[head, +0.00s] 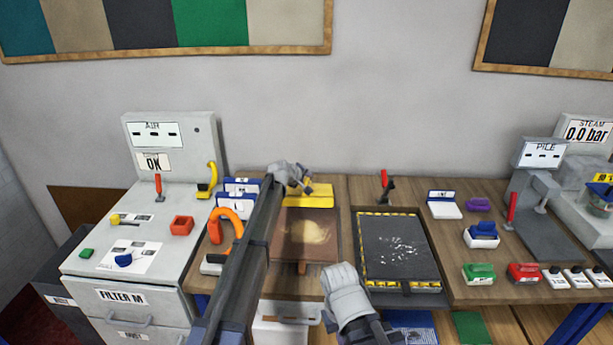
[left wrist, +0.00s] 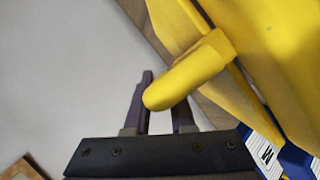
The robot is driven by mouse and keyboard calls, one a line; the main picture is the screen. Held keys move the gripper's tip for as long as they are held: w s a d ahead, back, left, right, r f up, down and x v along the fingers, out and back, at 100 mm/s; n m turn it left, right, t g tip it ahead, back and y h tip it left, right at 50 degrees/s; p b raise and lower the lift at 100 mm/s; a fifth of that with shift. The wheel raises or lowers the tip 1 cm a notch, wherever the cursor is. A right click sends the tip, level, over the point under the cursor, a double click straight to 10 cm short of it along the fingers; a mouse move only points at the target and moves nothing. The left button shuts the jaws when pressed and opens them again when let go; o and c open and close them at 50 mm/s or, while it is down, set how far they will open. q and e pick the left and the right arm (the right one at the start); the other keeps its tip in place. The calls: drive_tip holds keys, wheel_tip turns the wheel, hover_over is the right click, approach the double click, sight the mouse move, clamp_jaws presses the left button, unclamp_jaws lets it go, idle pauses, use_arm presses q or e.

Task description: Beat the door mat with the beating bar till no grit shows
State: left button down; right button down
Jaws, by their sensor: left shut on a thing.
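A dark mat (head: 398,245) with white grit across its middle lies in a frame with a yellow-and-black striped edge. To its left is a brown mat or board (head: 320,260) with a pale sandy patch. My left gripper (head: 303,189) is at the back edge of the brown one, shut on the handle of a yellow flat-bladed tool (head: 318,196), perhaps the beating bar. In the left wrist view the yellow handle (left wrist: 190,80) lies across the dark fingers (left wrist: 160,108). My left arm hides part of the brown one. My right gripper's fingers do not show.
A red-handled lever (head: 384,183) stands behind the striped frame. A grey AIR cabinet (head: 100,215) is at left, with an orange hooped tool (head: 232,219) beside it. Blocks, brushes and the PILE gauge (head: 541,155) occupy the right side. Some bench around the white-and-blue card holder is bare.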

use_arm(q)
drive_tip(key=shift+w+r+n+g+p, duration=0.3)
drive_tip(key=shift+w+r+g+p, duration=0.7)
drive_tip(key=shift+w+r+p, duration=0.85)
drive_tip(key=shift+s+f+p, duration=0.25)
drive_tip(key=shift+f+p, duration=0.05)
drive_tip(key=shift+f, duration=0.15)
drive_tip(key=c, duration=0.8)
unclamp_jaws()
drive_tip(key=shift+o, duration=0.2)
drive_tip(key=shift+s, duration=0.1)
drive_tip(key=p+v, duration=0.5)
drive_tip(key=v, duration=0.2)
drive_tip(key=shift+s+r, duration=0.25)
drive_tip(key=shift+r, duration=0.05)
drive_tip(key=shift+a, duration=0.1)
